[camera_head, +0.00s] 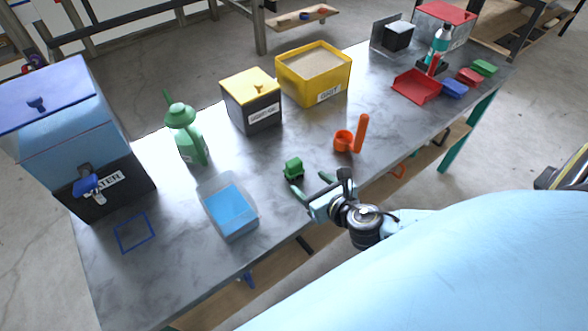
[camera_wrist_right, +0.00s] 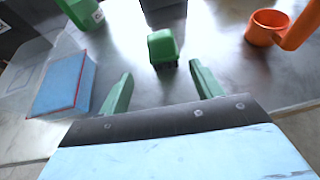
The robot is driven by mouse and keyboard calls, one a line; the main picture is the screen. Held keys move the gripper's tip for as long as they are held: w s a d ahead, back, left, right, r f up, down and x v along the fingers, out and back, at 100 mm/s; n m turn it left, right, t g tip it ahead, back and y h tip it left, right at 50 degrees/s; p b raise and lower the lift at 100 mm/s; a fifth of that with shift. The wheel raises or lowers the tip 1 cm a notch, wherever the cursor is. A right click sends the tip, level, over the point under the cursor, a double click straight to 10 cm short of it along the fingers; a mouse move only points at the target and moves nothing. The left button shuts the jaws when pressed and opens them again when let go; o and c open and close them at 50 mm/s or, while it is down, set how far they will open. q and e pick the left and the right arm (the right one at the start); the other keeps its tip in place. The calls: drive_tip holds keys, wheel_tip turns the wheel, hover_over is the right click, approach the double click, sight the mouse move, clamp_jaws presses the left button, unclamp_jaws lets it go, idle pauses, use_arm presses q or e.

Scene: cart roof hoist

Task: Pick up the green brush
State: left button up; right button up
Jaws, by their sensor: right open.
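My left gripper does not show.
An orange scoop (camera_head: 344,141) stands right of the brush. A clear tray with blue contents (camera_head: 211,189) is to the left. The table is clear around the brush.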

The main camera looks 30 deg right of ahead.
sight(295, 172)
drive_tip(key=b+x, duration=0.1)
drive_tip(key=x, duration=0.6)
drive_tip(key=shift+d+b+x, duration=0.15)
drive_tip(key=shift+b+x, duration=0.2)
drive_tip(key=shift+x, duration=1)
drive_tip(key=shift+d+b+x, duration=0.1)
drive_tip(key=shift+b+x, duration=0.2)
drive_tip(key=shift+x, duration=1.1)
drive_tip(key=shift+r, duration=0.1)
drive_tip(key=c, duration=1)
